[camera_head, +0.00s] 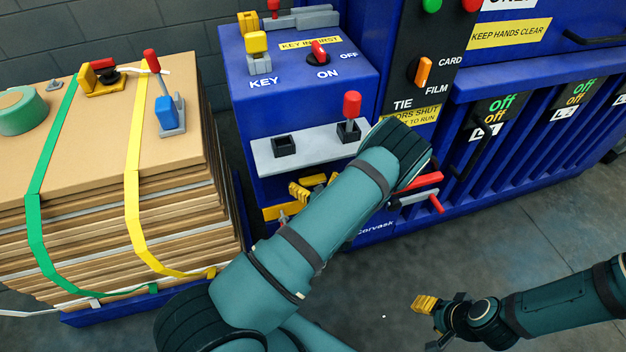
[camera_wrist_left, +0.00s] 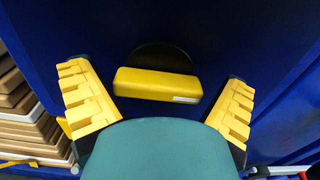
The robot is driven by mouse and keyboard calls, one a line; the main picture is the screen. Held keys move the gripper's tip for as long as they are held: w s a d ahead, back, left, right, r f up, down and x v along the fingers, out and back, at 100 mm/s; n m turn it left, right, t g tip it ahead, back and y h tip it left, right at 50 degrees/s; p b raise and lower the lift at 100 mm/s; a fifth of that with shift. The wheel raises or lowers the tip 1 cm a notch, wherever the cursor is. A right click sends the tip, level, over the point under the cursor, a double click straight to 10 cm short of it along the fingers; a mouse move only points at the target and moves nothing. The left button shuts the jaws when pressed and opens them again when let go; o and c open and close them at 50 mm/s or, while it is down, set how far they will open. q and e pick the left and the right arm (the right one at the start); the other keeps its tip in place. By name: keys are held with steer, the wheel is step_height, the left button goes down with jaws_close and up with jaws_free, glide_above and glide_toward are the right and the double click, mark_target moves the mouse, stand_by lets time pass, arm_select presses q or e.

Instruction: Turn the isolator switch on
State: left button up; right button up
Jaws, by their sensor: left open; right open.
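In the left wrist view a yellow bar handle (camera_wrist_left: 157,84) lies nearly level across a black round disc (camera_wrist_left: 160,58) on a blue panel; it looks like the isolator switch. My left gripper (camera_wrist_left: 155,88) is open, with one yellow finger on each side of the handle; I see no clear contact. In the head view my left gripper (camera_head: 315,186) is low at the front of the blue cabinet (camera_head: 300,88), and my arm hides much of this area. My right gripper (camera_head: 427,306) is open and empty above the floor at the lower right.
A strapped cardboard stack (camera_head: 100,215) stands close on the left. Red handles (camera_head: 425,180) are right of my left arm. The floor at right is clear.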

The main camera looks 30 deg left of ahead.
arm_select(q)
steer(key=c, duration=0.9)
steer(key=shift+m, duration=0.3)
steer(key=m+p, duration=0.1)
steer(key=m, duration=0.2)
steer(key=shift+d+p, duration=0.15)
steer(key=shift+p, duration=0.25)
steer(key=m+p, duration=0.1)
steer(key=m, duration=0.4)
steer(key=shift+w+f+m+p, duration=0.1)
steer(key=shift+w+m+p, duration=0.05)
steer(key=shift+m+p, duration=0.25)
steer(key=m+p, duration=0.1)
steer(key=m, duration=0.3)
steer(key=shift+d+f+m, duration=0.1)
steer(key=shift+m, duration=0.2)
steer(key=shift+f+m, duration=0.15)
steer(key=shift+m, duration=1.85)
steer(key=o, duration=0.9)
